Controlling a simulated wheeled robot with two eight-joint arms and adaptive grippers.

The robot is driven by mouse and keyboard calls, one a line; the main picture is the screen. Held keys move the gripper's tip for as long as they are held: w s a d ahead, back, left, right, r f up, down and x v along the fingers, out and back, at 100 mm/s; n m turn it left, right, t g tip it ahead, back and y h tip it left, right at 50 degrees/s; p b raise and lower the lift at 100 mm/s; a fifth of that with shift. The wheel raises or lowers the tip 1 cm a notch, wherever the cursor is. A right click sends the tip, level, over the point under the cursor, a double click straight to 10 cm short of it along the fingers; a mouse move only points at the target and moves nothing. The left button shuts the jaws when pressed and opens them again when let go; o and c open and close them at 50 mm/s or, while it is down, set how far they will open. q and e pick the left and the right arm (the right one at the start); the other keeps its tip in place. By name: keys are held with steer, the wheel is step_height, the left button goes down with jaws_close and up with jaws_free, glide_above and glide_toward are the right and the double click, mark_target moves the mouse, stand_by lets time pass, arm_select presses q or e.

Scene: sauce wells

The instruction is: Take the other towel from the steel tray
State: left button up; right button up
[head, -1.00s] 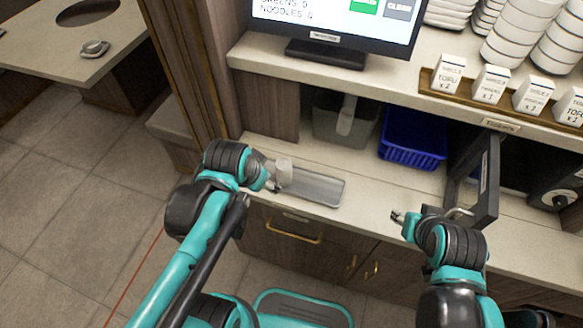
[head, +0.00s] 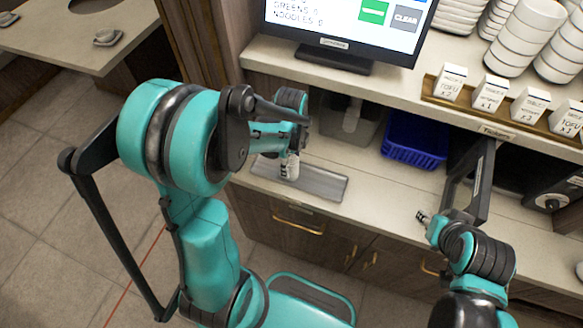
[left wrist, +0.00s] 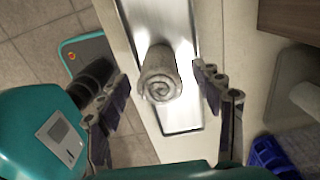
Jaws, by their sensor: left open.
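The steel tray (head: 325,185) lies on the lower counter below the screen and also shows in the left wrist view (left wrist: 187,118). One rolled pale towel (left wrist: 160,75) stands on the tray, its spiral end facing my left wrist camera. It is partly hidden behind the gripper in the head view (head: 290,168). My left gripper (left wrist: 162,90) is open above the tray, with its fingers on either side of the towel and visible gaps to both. My right gripper (head: 424,217) is at the right, beside a dark open door; its jaws are too small to read.
A blue basket (head: 414,143) and a grey bin (head: 350,120) stand behind the tray. The dark open door (head: 478,185) juts out at the right. The shelf above holds the screen (head: 345,25), labelled white boxes (head: 489,93) and stacked bowls (head: 522,38).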

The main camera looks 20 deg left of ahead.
arm_select(q)
step_height(320, 180, down, 4)
steer(key=shift+f+b, duration=0.1)
steer(key=shift+b, duration=0.45)
steer(key=c, duration=1.3)
steer(key=shift+o, duration=0.2)
steer(key=shift+r, duration=0.25)
